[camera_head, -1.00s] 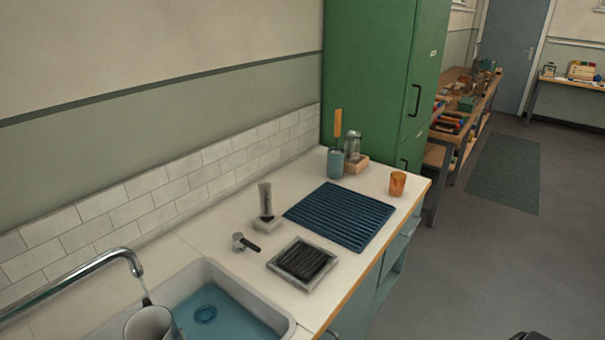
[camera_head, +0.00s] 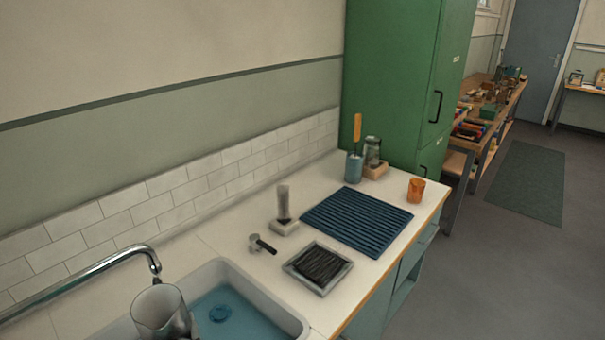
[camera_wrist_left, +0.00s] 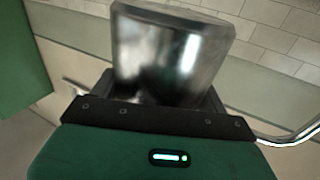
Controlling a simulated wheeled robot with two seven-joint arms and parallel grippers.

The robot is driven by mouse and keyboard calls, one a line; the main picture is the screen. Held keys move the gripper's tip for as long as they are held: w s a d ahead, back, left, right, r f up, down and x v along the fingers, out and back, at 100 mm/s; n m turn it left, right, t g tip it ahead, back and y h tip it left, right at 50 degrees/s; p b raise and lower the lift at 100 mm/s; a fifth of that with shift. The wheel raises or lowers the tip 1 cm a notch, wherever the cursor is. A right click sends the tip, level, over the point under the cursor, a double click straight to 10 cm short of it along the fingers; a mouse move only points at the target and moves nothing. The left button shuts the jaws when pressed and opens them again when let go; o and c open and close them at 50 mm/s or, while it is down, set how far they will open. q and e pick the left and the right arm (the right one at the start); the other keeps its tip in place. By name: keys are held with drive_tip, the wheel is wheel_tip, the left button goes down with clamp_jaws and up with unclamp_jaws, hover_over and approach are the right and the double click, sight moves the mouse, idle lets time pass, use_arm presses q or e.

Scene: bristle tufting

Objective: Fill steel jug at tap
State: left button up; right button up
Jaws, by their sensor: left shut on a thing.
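The steel jug (camera_head: 160,312) is at the bottom left of the head view, over the left part of the sink, its open rim facing up just under the spout of the chrome tap (camera_head: 128,254). I cannot tell whether water runs from the spout or how full the jug is. My left gripper (camera_wrist_left: 165,98) is shut on the jug, which fills the top middle of the left wrist view (camera_wrist_left: 170,55). In the head view this gripper is mostly hidden at the bottom edge. A chrome lever with a black handle (camera_head: 265,246) stands on the counter. My right gripper is out of view.
The white sink (camera_head: 285,318) has a blue bottom. On the counter are a framed dark tray (camera_head: 318,268), a brush on a block (camera_head: 284,208), a blue ribbed mat (camera_head: 357,221), an orange cup (camera_head: 416,190) and a blue holder (camera_head: 354,168). A green cabinet (camera_head: 395,90) stands behind.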

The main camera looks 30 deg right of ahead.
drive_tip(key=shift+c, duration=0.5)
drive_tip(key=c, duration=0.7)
use_arm(q)
drive_tip(key=s+a, duration=0.5)
drive_tip(key=a, duration=0.5)
drive_tip(key=s+a+y, duration=0.1)
drive_tip(key=s+a, duration=0.3)
drive_tip(key=a, duration=0.6)
drive_tip(key=shift+s+a+f+n, duration=0.25)
drive_tip(key=shift+s+f+n, duration=0.05)
drive_tip(key=shift+s+n, duration=0.1)
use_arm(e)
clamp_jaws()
